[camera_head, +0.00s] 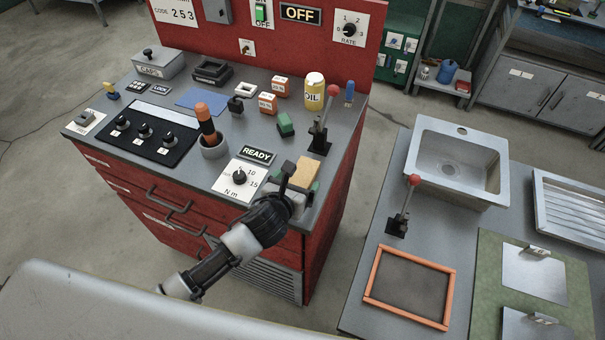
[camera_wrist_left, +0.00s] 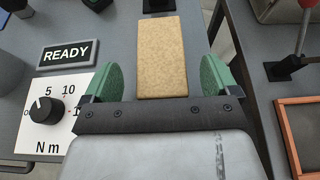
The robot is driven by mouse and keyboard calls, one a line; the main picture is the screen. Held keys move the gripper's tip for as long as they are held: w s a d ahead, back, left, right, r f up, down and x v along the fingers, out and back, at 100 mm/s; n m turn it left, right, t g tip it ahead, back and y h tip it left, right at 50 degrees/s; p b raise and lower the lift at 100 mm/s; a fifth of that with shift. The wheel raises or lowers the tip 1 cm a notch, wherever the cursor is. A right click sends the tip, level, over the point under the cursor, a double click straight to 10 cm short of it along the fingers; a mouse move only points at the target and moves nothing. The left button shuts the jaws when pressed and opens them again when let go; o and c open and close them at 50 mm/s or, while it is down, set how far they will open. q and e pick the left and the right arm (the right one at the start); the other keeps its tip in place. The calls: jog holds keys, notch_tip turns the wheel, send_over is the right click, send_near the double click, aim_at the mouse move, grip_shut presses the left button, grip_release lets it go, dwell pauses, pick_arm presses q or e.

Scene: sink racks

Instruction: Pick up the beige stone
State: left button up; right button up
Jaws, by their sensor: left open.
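The beige stone (camera_head: 307,171) is a flat tan block near the front right corner of the red cabinet's grey top. In the left wrist view the stone (camera_wrist_left: 162,52) points lengthwise away from me. My left gripper (camera_head: 294,184) is open and empty over that corner, in front of the stone. In the left wrist view its green pads stand apart, one on each side of the stone's near end, with gaps on both sides. I cannot tell whether the pads are down at the stone's height. The right gripper does not show.
A READY sign (camera_head: 257,154) and a torque dial (camera_head: 239,178) lie left of the stone. A gap separates the cabinet from the sink bench (camera_head: 372,285) at right.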

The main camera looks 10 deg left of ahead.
aim_at(303, 178)
pick_arm(q)
jog(key=shift+x, duration=1.2)
jog(key=c, duration=1.1)
jog(key=shift+c, duration=0.7)
jog(key=shift+r, duration=0.1)
